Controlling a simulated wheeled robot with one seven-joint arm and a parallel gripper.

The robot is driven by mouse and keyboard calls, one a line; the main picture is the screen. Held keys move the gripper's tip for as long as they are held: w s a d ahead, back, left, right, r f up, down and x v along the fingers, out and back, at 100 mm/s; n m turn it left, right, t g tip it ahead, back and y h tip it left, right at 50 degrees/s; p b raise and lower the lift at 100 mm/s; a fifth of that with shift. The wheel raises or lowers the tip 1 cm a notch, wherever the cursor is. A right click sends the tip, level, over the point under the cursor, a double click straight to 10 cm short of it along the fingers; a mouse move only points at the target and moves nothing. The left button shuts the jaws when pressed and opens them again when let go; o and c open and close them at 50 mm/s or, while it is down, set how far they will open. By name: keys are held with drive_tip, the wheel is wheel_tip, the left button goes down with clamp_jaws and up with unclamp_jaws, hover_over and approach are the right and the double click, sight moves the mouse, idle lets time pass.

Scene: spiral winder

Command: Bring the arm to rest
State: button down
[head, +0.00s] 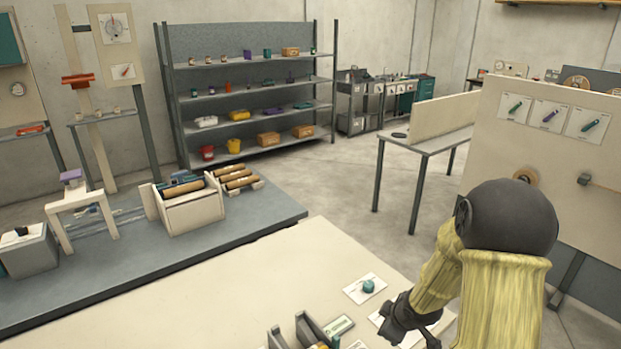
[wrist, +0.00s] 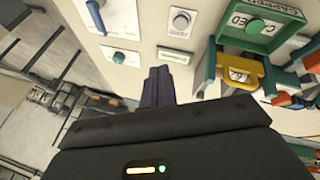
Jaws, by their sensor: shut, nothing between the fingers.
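My arm (head: 490,290), in a yellow ribbed sleeve with a dark joint on top, stands at the lower right in the head view. Its dark wrist reaches down and left over the near edge of the pale table (head: 250,280). In the wrist view, my gripper (wrist: 157,76) is shut, its two dark fingers together with nothing between them. The fingertips are over a pale surface, just below a small green label (wrist: 175,57). I cannot tell the gap between them and the surface.
In the wrist view, a teal knob (wrist: 119,57) and a grey knob (wrist: 181,20) are left and above the fingers. Coloured holders, one yellow (wrist: 236,75), crowd the right. In the head view, a teal piece (head: 368,286) sits on a white card; a board (head: 550,150) stands behind my arm.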

drive_tip(key=s+a+r+m+g, duration=0.1)
drive_tip(key=s+a+r+m, duration=0.1)
drive_tip(key=s+r+m, duration=0.3)
drive_tip(key=s+a+r+m+g+h, duration=0.1)
drive_tip(key=s+r+m, duration=0.4)
drive_tip(key=s, duration=0.6)
drive_tip(key=shift+s+a+r+m+g, duration=0.15)
drive_tip(key=shift+s+a+m+g, duration=0.25)
drive_tip(key=shift+a+m, duration=0.1)
